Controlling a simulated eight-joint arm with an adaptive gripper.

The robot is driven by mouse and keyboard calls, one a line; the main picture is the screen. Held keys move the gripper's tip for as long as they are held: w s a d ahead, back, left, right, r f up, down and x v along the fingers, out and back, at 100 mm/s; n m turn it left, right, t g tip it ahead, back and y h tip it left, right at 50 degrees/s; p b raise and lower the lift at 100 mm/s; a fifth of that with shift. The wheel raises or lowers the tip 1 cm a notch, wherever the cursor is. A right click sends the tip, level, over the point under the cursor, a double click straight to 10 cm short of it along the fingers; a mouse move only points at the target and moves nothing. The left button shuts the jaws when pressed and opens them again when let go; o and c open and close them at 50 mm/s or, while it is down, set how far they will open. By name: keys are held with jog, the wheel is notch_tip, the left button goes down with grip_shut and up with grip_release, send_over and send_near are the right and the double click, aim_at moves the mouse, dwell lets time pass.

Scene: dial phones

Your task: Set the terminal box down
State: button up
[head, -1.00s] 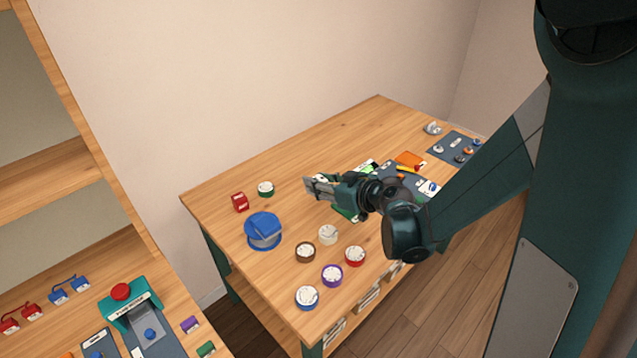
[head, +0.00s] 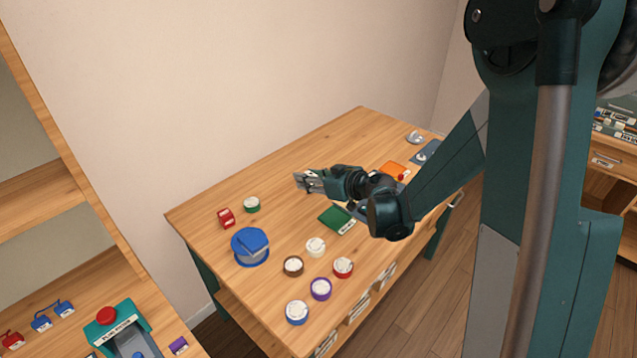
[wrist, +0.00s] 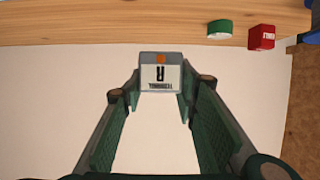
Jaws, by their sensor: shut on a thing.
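The terminal box (wrist: 161,74) is a small pale block with an orange mark and a white label reading "TERMINAL" and "R". In the wrist view it sits between the fingertips of my gripper (wrist: 161,90), which is shut on it. In the head view my gripper (head: 308,181) is over the far half of the wooden table (head: 300,150), pointing left. The box is too small there to make out clearly. The wrist view shows pale wall behind the box, so it seems held off the table; its exact height I cannot tell.
A green roll (head: 252,205), a red box (head: 226,218) and a blue container (head: 250,246) stand at the left. A green card (head: 337,220) lies before my gripper. Several round dials, including a white one (head: 316,247), stand near the front. Bare wood lies left of my gripper.

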jog(key=w+d+p, duration=0.1)
jog(key=w+d, duration=0.3)
jog(key=w, duration=1)
jog(key=shift+w+d, duration=0.1)
jog(key=shift+f+b, duration=0.45)
jog(key=shift+f, duration=2.65)
jog(key=shift+f, duration=0.1)
jog(key=shift+f+b, duration=0.45)
jog(key=shift+f, duration=1.35)
jog(key=shift+f, duration=0.1)
jog(key=o, duration=0.9)
